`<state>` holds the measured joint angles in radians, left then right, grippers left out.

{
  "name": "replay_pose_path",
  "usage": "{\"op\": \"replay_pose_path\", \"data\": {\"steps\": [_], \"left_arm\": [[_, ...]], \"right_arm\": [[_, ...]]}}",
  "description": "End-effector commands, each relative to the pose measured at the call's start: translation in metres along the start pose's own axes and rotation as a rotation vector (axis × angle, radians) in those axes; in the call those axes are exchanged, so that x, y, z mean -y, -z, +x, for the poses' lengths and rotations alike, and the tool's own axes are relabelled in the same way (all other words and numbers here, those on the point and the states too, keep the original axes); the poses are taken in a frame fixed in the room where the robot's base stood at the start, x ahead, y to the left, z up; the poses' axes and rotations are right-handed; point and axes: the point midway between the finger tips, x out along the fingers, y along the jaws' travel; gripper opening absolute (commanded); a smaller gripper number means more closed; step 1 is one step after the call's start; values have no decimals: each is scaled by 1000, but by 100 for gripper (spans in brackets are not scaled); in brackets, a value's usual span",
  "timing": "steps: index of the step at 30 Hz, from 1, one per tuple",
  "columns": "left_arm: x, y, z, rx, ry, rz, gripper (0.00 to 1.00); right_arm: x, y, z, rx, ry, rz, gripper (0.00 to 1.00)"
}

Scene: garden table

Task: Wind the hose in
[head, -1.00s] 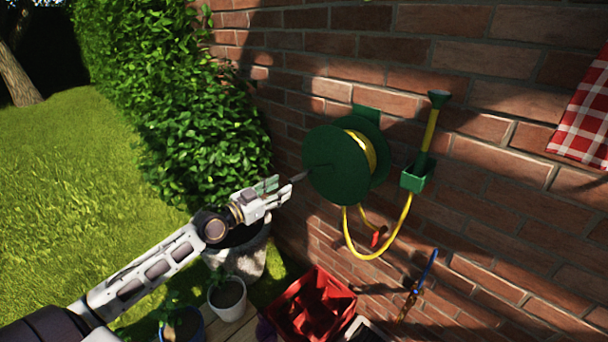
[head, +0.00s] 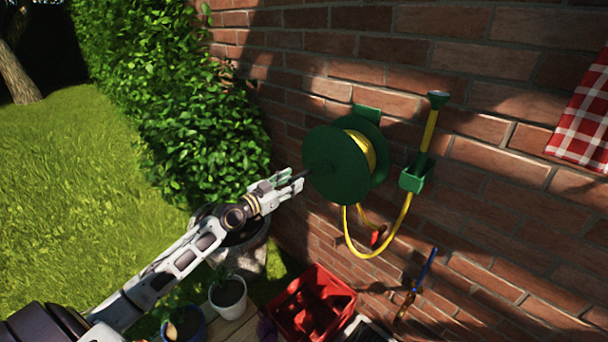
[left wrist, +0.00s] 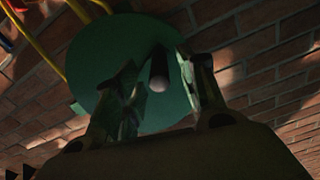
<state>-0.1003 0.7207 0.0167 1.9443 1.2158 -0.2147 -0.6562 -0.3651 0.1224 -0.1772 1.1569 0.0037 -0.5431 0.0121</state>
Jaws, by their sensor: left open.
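A green hose reel (head: 335,165) is mounted on the brick wall, with yellow hose (head: 362,150) wound on its drum. A loop of the hose (head: 375,257) hangs below and runs up to a green holder (head: 416,178), where a nozzle (head: 438,98) points up. A dark crank handle (head: 297,176) sticks out from the reel's face. My left gripper (head: 293,183) is open at the handle. In the left wrist view the handle's rounded end (left wrist: 159,72) shows between the two fingers (left wrist: 162,95); contact cannot be told. My right gripper is not in view.
A red crate (head: 312,305) stands below the reel, with plant pots (head: 228,295) to its left. A blue-handled tool (head: 415,285) and a red checked cloth (head: 582,115) hang on the wall. A leafy hedge (head: 170,100) stands behind my left arm.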

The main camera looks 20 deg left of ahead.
Motion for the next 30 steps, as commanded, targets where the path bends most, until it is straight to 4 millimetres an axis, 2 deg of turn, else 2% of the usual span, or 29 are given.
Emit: {"op": "replay_pose_path", "data": {"steps": [14,30], "left_arm": [[0,1,30,-1,1,0,41],[0,1,61,-1,-1,1,41]], "right_arm": [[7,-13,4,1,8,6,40],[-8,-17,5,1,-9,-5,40]]}}
